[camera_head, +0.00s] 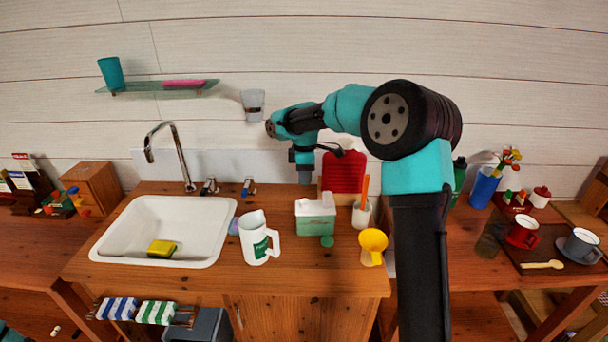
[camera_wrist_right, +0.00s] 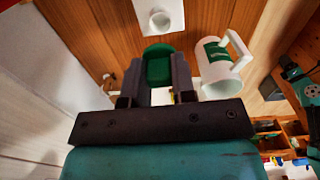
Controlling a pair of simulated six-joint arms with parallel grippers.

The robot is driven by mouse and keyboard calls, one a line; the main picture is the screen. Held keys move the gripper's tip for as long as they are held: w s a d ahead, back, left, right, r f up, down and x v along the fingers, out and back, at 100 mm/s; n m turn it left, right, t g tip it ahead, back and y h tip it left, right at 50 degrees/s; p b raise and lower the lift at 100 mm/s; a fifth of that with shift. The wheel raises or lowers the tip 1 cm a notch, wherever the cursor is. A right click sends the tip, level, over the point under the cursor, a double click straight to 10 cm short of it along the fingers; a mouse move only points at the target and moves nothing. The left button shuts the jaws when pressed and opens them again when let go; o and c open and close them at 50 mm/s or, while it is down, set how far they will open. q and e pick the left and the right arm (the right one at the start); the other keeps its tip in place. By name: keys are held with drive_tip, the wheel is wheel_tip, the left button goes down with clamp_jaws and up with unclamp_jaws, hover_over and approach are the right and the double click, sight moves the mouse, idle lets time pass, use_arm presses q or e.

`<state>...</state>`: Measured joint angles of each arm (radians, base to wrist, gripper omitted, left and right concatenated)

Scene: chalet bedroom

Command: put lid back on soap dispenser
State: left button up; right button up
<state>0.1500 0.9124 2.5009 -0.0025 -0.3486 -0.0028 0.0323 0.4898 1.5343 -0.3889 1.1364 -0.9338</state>
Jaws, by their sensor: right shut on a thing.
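The soap dispenser (camera_head: 315,216), a white-topped box with a pale green body, stands upright on the wooden counter. My right gripper (camera_head: 304,180) points down just above and behind it. In the right wrist view, my right gripper (camera_wrist_right: 158,85) is shut on the green lid (camera_wrist_right: 158,66). A white square part with a round opening (camera_wrist_right: 160,17), apparently the dispenser's top, shows apart from the lid. In the head view the lid is not clear between the fingers. A small green round thing (camera_head: 327,241) is at the dispenser's front foot. My left gripper is not in view.
A white jug with a green label (camera_head: 258,240) stands left of the dispenser, beside the sink (camera_head: 155,230). A cup with an orange-handled brush (camera_head: 362,212) and a yellow funnel (camera_head: 372,246) stand to its right. A red board (camera_head: 343,172) leans behind.

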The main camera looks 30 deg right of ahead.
wheel_tip(320, 180, down, 6)
idle(0.7)
drive_tip(key=shift+f, duration=0.2)
idle(2.1)
drive_tip(key=o, duration=1.4)
drive_tip(key=shift+o, duration=0.2)
drive_tip(key=shift+r, duration=0.15)
drive_tip(key=shift+r, duration=3.35)
clamp_jaws()
